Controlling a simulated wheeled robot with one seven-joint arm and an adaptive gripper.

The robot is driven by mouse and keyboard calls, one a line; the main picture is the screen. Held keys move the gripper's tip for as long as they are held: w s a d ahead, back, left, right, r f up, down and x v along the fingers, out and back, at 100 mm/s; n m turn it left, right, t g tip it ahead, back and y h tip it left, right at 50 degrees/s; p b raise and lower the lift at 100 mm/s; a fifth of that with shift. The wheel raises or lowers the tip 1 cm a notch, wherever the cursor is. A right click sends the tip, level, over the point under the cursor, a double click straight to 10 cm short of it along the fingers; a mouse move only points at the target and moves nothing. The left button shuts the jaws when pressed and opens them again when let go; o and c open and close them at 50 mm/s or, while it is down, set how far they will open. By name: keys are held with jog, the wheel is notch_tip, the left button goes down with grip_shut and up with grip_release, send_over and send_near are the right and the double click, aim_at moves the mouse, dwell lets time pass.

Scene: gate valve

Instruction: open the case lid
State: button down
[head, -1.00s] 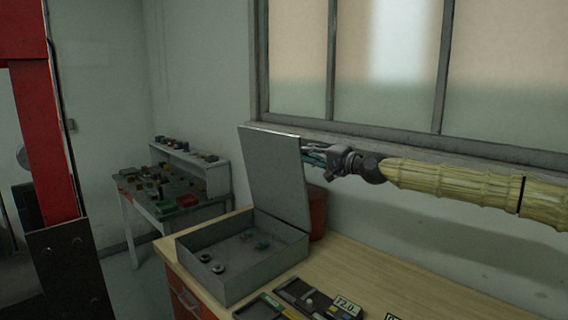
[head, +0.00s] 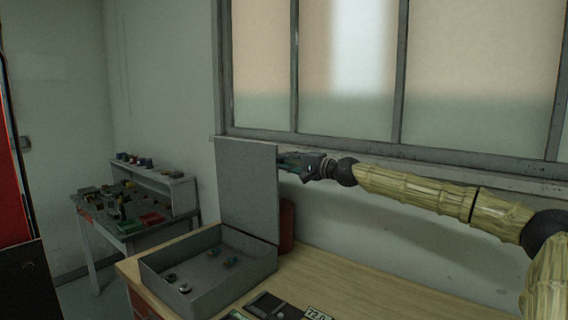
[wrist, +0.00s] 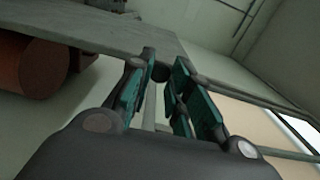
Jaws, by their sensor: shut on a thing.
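The grey case (head: 206,283) sits on the wooden bench with its lid (head: 247,185) standing up, roughly upright, from its back edge. The case's inside is exposed, with a few small parts on its floor. My gripper (head: 281,163) is at the lid's right edge, near the top, reaching in from the right. In the wrist view the lid (wrist: 95,28) is a grey slab at upper left, and my gripper's teal-padded fingers (wrist: 162,73) are shut on its edge. The exact contact is partly hidden.
A red cylinder (head: 287,226) stands behind the case. Dark trays (head: 272,306) lie on the bench (head: 345,284) in front right. A side table (head: 135,222) with small parts stands at left. The window wall (head: 330,125) is close behind my arm.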

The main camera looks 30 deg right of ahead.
jog(key=shift+f, duration=0.1)
jog(key=c, duration=1.3)
grip_release()
jog(key=shift+d, duration=0.15)
jog(key=shift+s, duration=0.15)
jog(key=shift+d+v, duration=0.2)
jog(key=shift+v, duration=5.75)
